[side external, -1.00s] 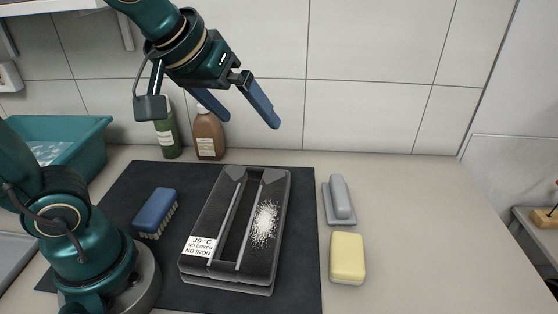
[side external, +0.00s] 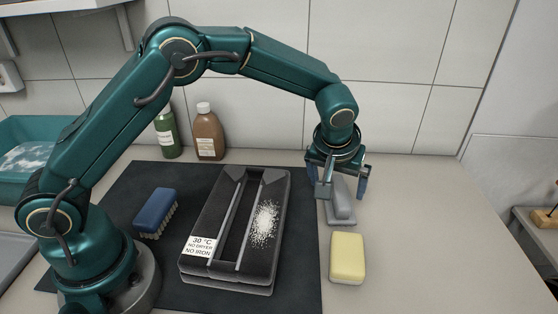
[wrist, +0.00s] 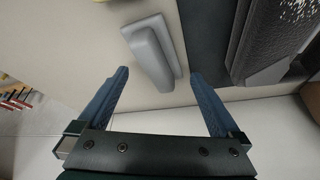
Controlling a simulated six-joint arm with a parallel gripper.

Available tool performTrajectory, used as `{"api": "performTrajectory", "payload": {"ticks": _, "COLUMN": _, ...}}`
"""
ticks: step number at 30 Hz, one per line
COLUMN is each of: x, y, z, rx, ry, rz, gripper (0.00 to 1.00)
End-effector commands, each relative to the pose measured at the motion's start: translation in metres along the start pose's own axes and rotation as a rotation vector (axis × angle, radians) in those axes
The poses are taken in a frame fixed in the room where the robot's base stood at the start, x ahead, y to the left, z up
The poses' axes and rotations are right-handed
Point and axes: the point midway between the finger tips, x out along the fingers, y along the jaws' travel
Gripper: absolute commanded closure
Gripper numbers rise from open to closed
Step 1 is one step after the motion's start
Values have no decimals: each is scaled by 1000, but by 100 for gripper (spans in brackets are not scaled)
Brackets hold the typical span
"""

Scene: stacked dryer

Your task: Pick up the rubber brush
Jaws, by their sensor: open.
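The grey rubber brush (side external: 342,208), a flat base with a rounded handle on top, lies on the counter just right of the dark mat. It also shows in the wrist view (wrist: 150,48), ahead of and between the fingertips. My gripper (side external: 336,190) points down over the back end of the brush, its blue fingers open and apart on either side. In the wrist view my gripper (wrist: 160,73) holds nothing. The gripper hides the back part of the brush in the side view. Whether the fingers are level with the handle I cannot tell.
A yellow block (side external: 347,258) lies in front of the brush. On the dark mat (side external: 110,265) are a black dryer-like unit (side external: 225,262) with white powder and a blue bristle brush (side external: 156,208). Bottles (side external: 208,135) stand behind. The counter to the right is clear.

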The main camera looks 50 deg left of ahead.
Motion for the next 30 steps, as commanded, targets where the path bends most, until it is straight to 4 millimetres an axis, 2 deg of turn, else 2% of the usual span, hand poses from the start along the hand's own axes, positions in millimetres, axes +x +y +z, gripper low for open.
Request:
{"api": "performTrajectory", "payload": {"ticks": 10, "x": 39, "y": 0, "z": 0, "rx": 2, "ry": 0, "rz": 0, "gripper": 0}}
{"api": "performTrajectory", "payload": {"ticks": 21, "x": 46, "y": 0, "z": 0, "rx": 1, "ry": 1, "rz": 2, "gripper": 0}}
{"api": "performTrajectory", "payload": {"ticks": 23, "x": 46, "y": 0, "z": 0, "rx": 1, "ry": 1, "rz": 2, "gripper": 19}}
{"api": "performTrajectory", "payload": {"ticks": 27, "x": 46, "y": 0, "z": 0, "rx": 1, "ry": 1, "rz": 2, "gripper": 73}}
{"api": "performTrajectory", "payload": {"ticks": 28, "x": 46, "y": 0, "z": 0, "rx": 1, "ry": 1, "rz": 2, "gripper": 79}}
{"api": "performTrajectory", "payload": {"ticks": 30, "x": 46, "y": 0, "z": 0, "rx": 1, "ry": 1, "rz": 1, "gripper": 79}}
